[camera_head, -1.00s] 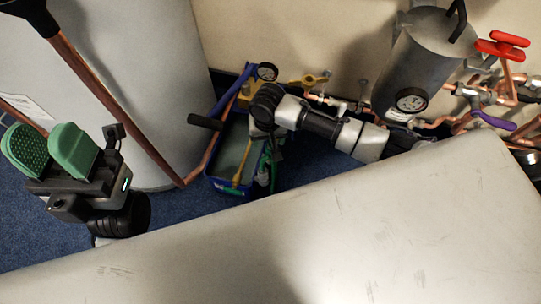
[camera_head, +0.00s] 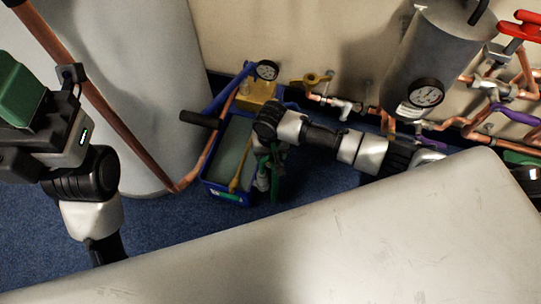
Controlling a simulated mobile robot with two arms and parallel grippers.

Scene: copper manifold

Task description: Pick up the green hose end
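A narrow green strip (camera_head: 275,178), which looks like the green hose end, hangs at the right side of a blue box-shaped pump unit (camera_head: 231,197). My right arm reaches in from the right, and its wrist is above the right part of this unit. My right gripper (camera_head: 264,172) points down beside the box, close to the green strip. It is small and dark there, so I cannot tell whether its fingers touch the strip or are open. My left gripper (camera_head: 20,92) is at the left edge, far from the box. Only one green finger pad shows; the rest is cut off.
A pressure gauge (camera_head: 267,70) and a black handle (camera_head: 199,119) are on the pump unit. A large grey tank (camera_head: 135,80) with copper pipe stands left. A grey cylinder (camera_head: 430,60), copper piping and red valve handles (camera_head: 521,24) line the wall. Blue carpet (camera_head: 165,225) is clear at lower left.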

